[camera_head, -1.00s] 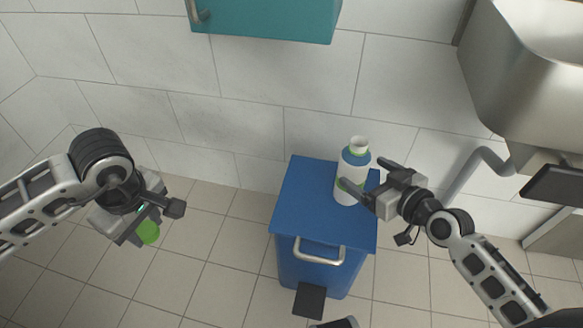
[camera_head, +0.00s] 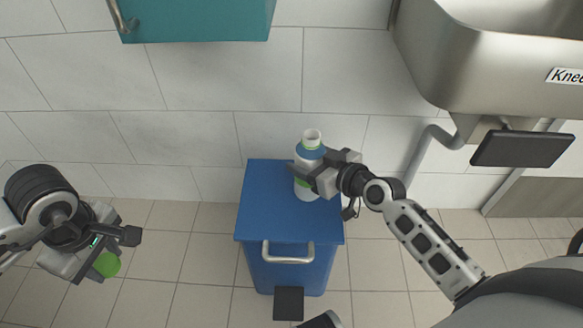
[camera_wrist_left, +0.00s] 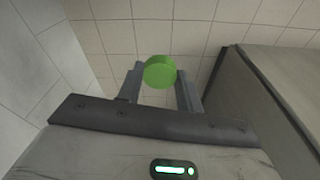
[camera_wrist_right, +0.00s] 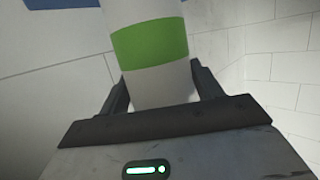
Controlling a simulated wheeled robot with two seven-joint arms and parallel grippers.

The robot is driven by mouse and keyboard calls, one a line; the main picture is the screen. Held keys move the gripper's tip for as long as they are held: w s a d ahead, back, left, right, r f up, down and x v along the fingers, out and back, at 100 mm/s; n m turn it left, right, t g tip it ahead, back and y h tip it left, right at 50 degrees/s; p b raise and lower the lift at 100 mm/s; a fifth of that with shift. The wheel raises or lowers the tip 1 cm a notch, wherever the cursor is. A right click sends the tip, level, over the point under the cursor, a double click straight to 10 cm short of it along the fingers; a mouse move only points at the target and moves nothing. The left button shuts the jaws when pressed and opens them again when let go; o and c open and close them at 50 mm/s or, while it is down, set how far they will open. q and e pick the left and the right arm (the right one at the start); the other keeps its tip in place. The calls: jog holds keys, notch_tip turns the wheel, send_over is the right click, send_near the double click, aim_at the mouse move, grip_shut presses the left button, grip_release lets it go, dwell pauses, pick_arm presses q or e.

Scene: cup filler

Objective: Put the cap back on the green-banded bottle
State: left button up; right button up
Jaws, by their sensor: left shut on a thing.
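The white bottle (camera_head: 309,150) with a blue shoulder and green bands stands upright on the blue bin's lid, its mouth uncapped. My right gripper (camera_head: 308,182) is at its side, with one finger on each side of the body. The right wrist view shows the bottle's wide green band (camera_wrist_right: 150,43) between the open fingers (camera_wrist_right: 160,85). The round green cap (camera_head: 107,265) is in my left gripper (camera_head: 116,254), away at the lower left over the floor. The left wrist view shows the cap (camera_wrist_left: 160,72) held between the fingertips.
The blue pedal bin (camera_head: 262,205) stands against the tiled wall, with a bar handle (camera_head: 288,252) in front. A teal cabinet (camera_head: 200,18) hangs above. A steel sink (camera_head: 470,60) and its drain pipe are at the right. Floor is free between my left gripper and the bin.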

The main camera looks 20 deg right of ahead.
jog(key=c, duration=0.5)
jog(key=shift+o, duration=0.2)
jog(key=shift+r, duration=0.1)
